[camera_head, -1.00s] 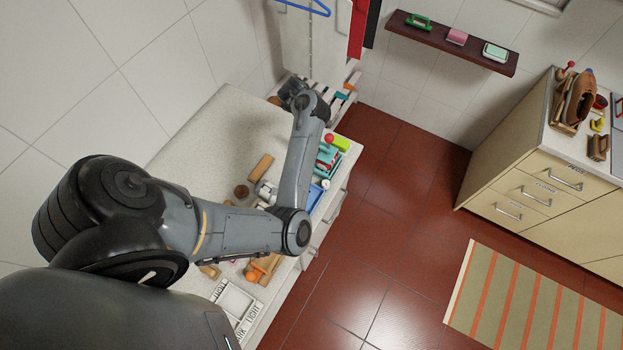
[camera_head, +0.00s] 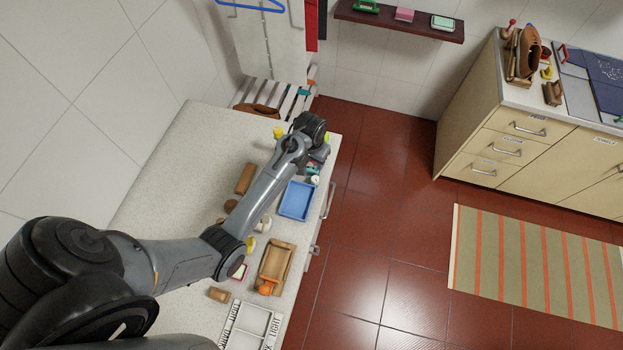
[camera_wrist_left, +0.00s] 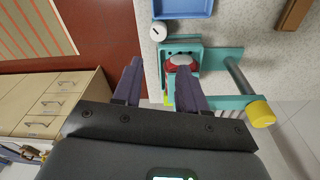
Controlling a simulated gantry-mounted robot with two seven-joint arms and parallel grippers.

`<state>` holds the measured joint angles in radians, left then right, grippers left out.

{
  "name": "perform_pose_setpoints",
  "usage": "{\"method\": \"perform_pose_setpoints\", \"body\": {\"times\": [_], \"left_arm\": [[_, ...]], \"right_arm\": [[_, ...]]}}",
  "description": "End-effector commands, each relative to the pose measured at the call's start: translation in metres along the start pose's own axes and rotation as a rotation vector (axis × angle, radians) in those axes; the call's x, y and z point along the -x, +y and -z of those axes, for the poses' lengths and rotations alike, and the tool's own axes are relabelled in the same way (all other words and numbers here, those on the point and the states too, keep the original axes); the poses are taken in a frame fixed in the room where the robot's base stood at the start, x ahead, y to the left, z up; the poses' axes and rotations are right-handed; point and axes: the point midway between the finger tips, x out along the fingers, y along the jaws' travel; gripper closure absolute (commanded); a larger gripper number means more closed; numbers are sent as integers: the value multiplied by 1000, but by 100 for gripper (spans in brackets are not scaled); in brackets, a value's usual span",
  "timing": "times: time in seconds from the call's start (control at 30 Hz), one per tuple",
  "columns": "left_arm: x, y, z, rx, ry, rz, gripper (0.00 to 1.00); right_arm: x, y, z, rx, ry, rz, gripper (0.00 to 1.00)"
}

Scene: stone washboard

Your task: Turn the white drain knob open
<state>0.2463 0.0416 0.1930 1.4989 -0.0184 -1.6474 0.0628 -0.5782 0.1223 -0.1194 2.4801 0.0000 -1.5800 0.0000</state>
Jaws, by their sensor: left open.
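The white knob (camera_wrist_left: 158,31) is a small round piece with a dark mark, beside the blue tray and the teal device (camera_wrist_left: 205,60). It also shows small in the head view (camera_head: 314,180), near the counter's right edge. My left gripper (camera_wrist_left: 158,75) is open and empty, its two dark fingers apart. It hangs over the counter edge near the teal device, with the knob beyond the fingertips in the wrist view. Nothing touches the knob that I can see. In the head view the left wrist partly hides the teal device. My right gripper is not in view.
A blue tray (camera_head: 297,201) lies on the speckled counter (camera_head: 185,150). A yellow-capped end (camera_wrist_left: 261,113) sits on the teal device's side. A wooden tray (camera_head: 276,265) and a white labelled tray (camera_head: 250,328) lie nearer.

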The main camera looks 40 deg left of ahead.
Motion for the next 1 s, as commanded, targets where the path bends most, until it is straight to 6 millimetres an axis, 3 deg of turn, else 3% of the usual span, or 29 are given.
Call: {"method": "perform_pose_setpoints", "body": {"times": [0.37,0.8,1.0], "left_arm": [[-27,13,2,-7,-105,11,58],[-94,11,-6,-5,-104,11,58],[-114,11,-7,-5,-102,10,58]], "right_arm": [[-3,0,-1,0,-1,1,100],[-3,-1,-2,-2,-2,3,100],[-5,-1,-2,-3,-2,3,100]]}}
